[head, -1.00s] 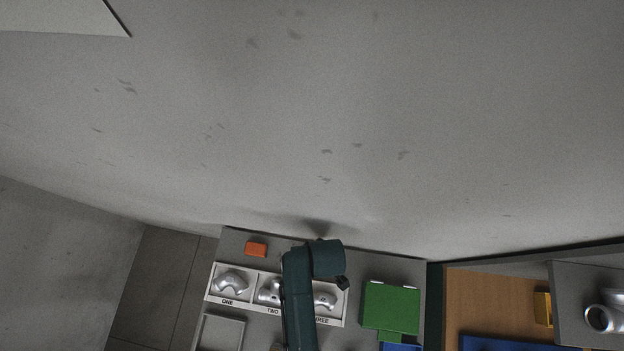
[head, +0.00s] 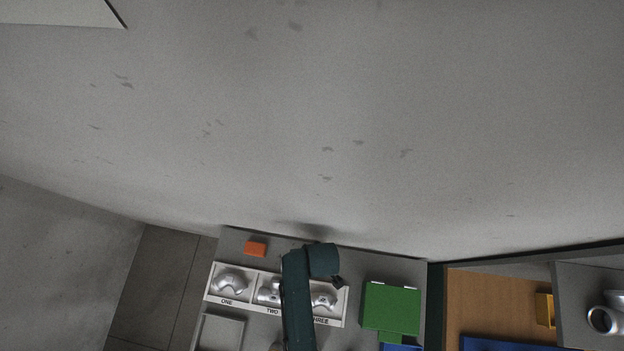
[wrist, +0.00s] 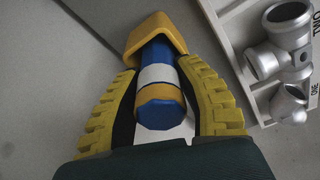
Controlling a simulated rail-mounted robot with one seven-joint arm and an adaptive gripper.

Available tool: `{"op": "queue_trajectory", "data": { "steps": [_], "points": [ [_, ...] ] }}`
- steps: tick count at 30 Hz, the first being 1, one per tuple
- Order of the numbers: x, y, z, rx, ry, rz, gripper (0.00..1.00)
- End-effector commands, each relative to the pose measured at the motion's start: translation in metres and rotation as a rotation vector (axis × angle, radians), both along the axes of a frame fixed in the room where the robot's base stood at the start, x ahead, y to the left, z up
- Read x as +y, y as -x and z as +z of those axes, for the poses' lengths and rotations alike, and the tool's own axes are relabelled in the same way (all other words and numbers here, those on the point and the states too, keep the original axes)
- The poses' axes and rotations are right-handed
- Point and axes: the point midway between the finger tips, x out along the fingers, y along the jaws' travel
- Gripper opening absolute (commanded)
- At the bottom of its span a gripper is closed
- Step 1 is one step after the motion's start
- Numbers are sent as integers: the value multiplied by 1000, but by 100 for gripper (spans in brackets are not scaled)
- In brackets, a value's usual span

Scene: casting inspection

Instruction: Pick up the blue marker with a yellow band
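The blue marker (wrist: 160,78) has a yellow band (wrist: 160,98) and a white band, and shows in the wrist view between the two ridged yellow fingers of my gripper (wrist: 157,68). Its blue end faces the camera. Its far end meets a yellow-orange block (wrist: 155,33); I cannot tell how they join. Narrow dark gaps show beside the marker lower down, and contact near the fingertips is unclear. In the head view my gripper (head: 340,283) is small and dark over the right part of the casting tray. I cannot make out the marker there.
The white casting tray (head: 209,293) has labelled compartments with silver castings; part of it shows at right in the wrist view (wrist: 222,30). An orange block (head: 256,249) lies behind it. A green box (head: 391,308) stands to the right. The wall is close behind the bench.

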Motion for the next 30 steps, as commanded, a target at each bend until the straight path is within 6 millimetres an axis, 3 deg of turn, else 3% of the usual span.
{"op": "queue_trajectory", "data": {
  "steps": [14, 24, 30],
  "points": [
    [0, 0, 4, 0, -1, 0, 0],
    [0, 0, 77, -3, -1, 1, 0],
    [0, 0, 99, -1, -1, 0, 0]
  ]
}}
